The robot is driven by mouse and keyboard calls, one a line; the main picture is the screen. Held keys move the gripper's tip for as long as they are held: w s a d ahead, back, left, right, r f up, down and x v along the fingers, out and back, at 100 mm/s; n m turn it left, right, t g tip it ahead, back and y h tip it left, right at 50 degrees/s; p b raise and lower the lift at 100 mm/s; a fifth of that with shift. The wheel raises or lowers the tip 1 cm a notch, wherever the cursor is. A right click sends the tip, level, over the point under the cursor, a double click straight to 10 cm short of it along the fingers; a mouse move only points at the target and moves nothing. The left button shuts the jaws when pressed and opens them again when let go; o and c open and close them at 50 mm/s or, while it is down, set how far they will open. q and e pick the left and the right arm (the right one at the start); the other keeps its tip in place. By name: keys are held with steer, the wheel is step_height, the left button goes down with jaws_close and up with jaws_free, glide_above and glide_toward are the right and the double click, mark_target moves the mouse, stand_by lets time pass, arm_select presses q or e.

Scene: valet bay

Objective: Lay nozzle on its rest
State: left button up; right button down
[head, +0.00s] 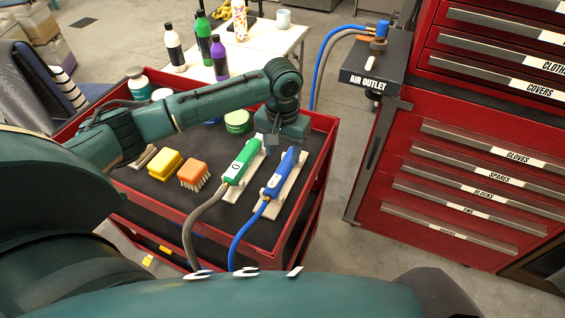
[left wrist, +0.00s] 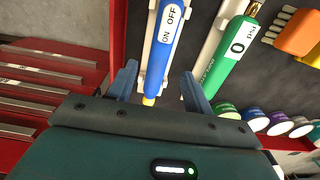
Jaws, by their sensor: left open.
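A blue nozzle (head: 281,174) with an ON/OFF label and a blue hose lies along a pale rest (head: 290,186) on the cart top. A green nozzle (head: 242,163) with a grey hose lies on a like rest (head: 232,193) to its left. My left gripper (head: 277,149) is open and empty, just above the far end of the blue nozzle. In the left wrist view, the blue nozzle (left wrist: 165,45) and its yellow tip lie between the two fingers in the picture; the green nozzle (left wrist: 230,62), marked 0 PSI, is outside them. My right gripper does not show.
The red cart (head: 312,190) also holds an orange brush (head: 194,174), a yellow block (head: 164,164) and several round tins (head: 237,121). A red drawer cabinet (head: 465,180) and an AIR OUTLET box (head: 375,66) stand to the right. Bottles stand on a white table behind.

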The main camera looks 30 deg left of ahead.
mark_target(283, 169)
arm_select(q)
step_height(283, 169, up, 6)
steer(key=shift+r, duration=0.2)
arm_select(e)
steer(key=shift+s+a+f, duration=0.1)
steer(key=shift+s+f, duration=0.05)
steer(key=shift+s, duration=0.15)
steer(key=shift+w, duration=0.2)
